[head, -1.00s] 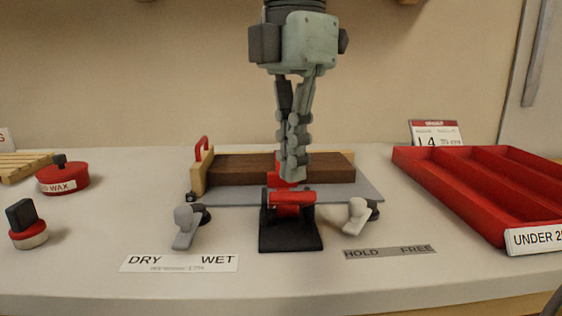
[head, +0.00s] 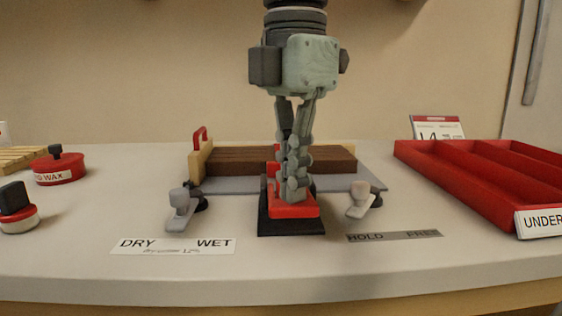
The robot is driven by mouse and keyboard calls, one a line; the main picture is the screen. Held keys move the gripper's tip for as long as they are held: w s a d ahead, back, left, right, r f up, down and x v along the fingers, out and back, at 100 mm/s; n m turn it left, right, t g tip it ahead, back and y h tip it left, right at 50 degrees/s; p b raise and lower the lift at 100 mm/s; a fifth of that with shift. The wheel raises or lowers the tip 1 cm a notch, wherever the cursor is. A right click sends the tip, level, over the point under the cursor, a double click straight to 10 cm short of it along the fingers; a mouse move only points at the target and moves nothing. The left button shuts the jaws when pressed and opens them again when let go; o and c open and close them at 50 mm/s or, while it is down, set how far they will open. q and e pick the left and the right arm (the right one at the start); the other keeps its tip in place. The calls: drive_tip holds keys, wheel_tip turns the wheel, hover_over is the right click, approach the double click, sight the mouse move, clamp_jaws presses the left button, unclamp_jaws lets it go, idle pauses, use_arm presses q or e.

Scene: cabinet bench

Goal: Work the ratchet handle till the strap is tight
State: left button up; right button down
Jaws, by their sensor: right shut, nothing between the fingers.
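The red ratchet handle (head: 292,211) lies low over the front part of its black base (head: 290,230), in the middle of the bench. My right gripper (head: 294,194) is shut and empty. It points down with its fingertips at the handle; whether they touch it I cannot tell. The ratchet's rear part is hidden behind the fingers. Small red pieces of what looks like the strap (head: 277,152) show beside the fingers against the dark brown wooden block (head: 230,163). The strap's tightness cannot be seen. My left gripper is not in view.
Small grey levers stand left (head: 182,207) and right (head: 360,199) of the ratchet, close by. A red divided tray (head: 480,205) is at right. A red wax tin (head: 60,168) and a dark-handled tool (head: 17,209) are at left.

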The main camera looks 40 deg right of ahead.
wheel_tip(320, 180, down, 2)
drive_tip(key=shift+s+f+b, duration=0.1)
drive_tip(key=shift+f+b, duration=0.05)
drive_tip(key=shift+b, duration=0.6)
drive_tip(key=r+p, duration=0.4)
drive_tip(key=r, duration=0.1)
drive_tip(key=r+p, duration=0.2)
drive_tip(key=shift+w+d+r, duration=0.2)
drive_tip(key=shift+w+r, duration=0.1)
drive_tip(key=shift+w, duration=0.1)
wheel_tip(320, 180, up, 5)
drive_tip(key=p, duration=0.4)
drive_tip(key=shift+f, duration=0.1)
